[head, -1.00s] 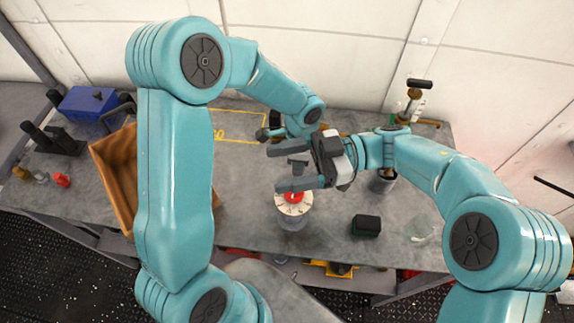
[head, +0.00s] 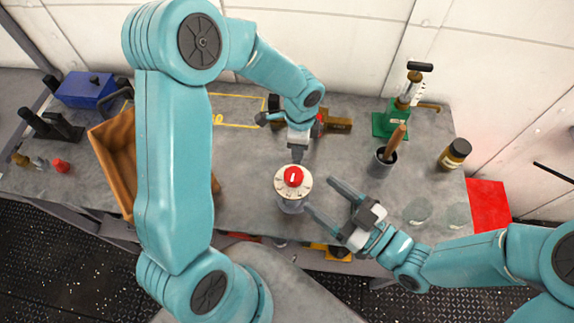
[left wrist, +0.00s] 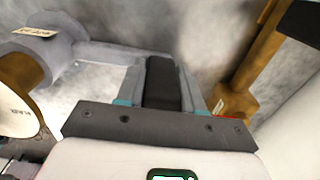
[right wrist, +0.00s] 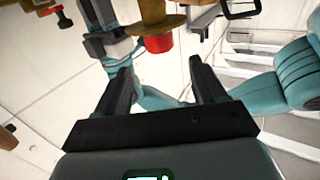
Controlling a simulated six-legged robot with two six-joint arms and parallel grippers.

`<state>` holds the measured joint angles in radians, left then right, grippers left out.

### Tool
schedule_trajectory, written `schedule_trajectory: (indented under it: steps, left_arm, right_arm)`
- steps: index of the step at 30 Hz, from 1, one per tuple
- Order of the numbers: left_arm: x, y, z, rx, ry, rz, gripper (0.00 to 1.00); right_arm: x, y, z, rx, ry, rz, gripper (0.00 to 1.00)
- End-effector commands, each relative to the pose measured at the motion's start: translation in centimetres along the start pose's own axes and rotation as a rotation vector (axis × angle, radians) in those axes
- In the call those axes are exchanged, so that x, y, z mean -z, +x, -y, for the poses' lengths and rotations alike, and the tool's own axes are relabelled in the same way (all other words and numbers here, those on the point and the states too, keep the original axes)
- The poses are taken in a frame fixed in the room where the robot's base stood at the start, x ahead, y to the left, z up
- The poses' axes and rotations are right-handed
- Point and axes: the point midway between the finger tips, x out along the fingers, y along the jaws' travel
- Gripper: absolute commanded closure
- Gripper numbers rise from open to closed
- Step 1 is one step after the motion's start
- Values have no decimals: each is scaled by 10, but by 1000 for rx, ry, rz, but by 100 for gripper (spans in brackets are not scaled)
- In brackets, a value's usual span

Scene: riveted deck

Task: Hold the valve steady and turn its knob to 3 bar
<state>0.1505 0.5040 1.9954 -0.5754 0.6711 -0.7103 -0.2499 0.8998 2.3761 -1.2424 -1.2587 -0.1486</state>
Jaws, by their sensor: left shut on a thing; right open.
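The valve (head: 292,205) stands upright on the bench, with a pale round dial (head: 279,187) and a red knob (head: 293,176) bearing a white mark. The dial numbers are too small to read. My left gripper (head: 297,158) is behind the valve, shut on a grey bar from its body. In the left wrist view the fingers (left wrist: 162,82) close on that bar, beside the grey valve body (left wrist: 58,45). My right gripper (head: 321,195) is open and empty right of the valve, apart from the knob. Its open fingers (right wrist: 160,85) show in the right wrist view.
A grey cup (head: 379,168) with a wooden handle, a green-based pump (head: 385,125) and a dark jar (head: 455,153) stand at the right. A brown bin (head: 115,160) is at the left. Brass parts (head: 338,125) lie behind my left gripper.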

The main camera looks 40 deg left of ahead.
Motion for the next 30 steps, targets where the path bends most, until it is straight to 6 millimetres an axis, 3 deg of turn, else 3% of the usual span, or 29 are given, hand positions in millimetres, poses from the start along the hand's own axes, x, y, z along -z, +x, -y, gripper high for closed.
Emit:
schedule_trajectory:
  steps: [6, 13, 18, 27, 30]
  left_arm:
    - [0, 0, 0, 0, 0, 0, 100]
    - [0, 0, 0, 0, 0, 0, 100]
    - [0, 0, 0, 0, 0, 0, 100]
    - [0, 0, 0, 0, 0, 0, 100]
    - [0, 0, 0, 0, 0, 0, 100]
  right_arm:
    - [0, 48, 2, 9, -3, -1, 30]
    - [1, 91, 2, 7, -2, -3, 30]
    - [1, 105, 1, 4, 0, -2, 30]
    - [1, 107, 1, 3, 1, -2, 30]
    - [1, 107, 1, 3, 0, -2, 63]
